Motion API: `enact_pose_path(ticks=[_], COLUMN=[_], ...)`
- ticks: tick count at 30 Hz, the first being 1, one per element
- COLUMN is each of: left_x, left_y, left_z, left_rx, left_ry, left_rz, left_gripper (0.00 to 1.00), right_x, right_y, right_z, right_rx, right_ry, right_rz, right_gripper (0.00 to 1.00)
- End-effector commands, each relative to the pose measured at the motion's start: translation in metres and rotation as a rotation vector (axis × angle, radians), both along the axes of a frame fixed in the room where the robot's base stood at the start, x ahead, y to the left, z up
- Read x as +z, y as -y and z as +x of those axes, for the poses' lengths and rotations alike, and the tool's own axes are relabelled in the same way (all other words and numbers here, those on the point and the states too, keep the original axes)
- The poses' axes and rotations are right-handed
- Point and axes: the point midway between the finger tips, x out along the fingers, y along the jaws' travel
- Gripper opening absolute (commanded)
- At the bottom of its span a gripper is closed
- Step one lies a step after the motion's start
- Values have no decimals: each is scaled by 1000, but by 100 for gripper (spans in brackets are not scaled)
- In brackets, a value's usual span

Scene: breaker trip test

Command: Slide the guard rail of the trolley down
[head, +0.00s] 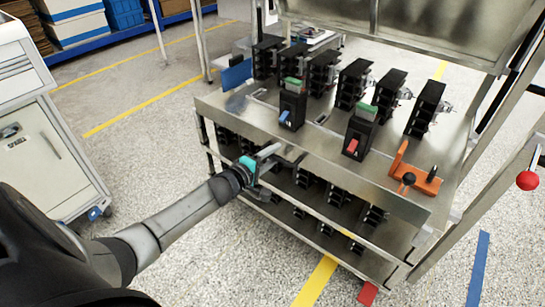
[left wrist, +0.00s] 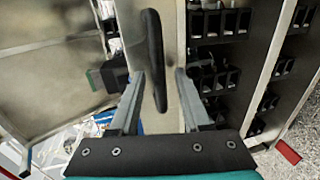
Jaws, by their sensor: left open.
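The metal trolley (head: 235,112) stands ahead with black breaker units on its top. A metal strip (head: 330,178) runs along its front edge and seems to be the guard rail. A black bar handle (head: 290,158) is on this front side; it also shows in the left wrist view (left wrist: 153,60), lengthwise in front of the strip. My left gripper (head: 268,160) is at the handle, its fingers open on either side of it in the left wrist view (left wrist: 160,76). I cannot tell whether the fingers touch it. My right gripper is not in view.
Breakers with a blue switch (head: 290,110) and a red switch (head: 358,138) stand on top, near an orange fixture (head: 415,175). A lower shelf holds more black units. A red knob (head: 527,180) is at the right. A white cabinet (head: 45,150) stands left.

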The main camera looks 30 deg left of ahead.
Motion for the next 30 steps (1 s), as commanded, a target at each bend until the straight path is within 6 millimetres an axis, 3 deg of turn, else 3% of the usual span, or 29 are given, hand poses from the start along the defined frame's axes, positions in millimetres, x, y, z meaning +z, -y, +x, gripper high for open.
enact_pose_path(ticks=[8,21,30], left_x=[0,0,0], left_y=[0,0,0], left_z=[0,0,0], left_rx=[0,0,0], left_ry=[0,0,0], left_rz=[0,0,0], left_gripper=[47,0,0], right_x=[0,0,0], right_y=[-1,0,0], right_z=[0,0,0], right_rx=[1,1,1], right_ry=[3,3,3], right_rz=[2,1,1], right_gripper=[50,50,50])
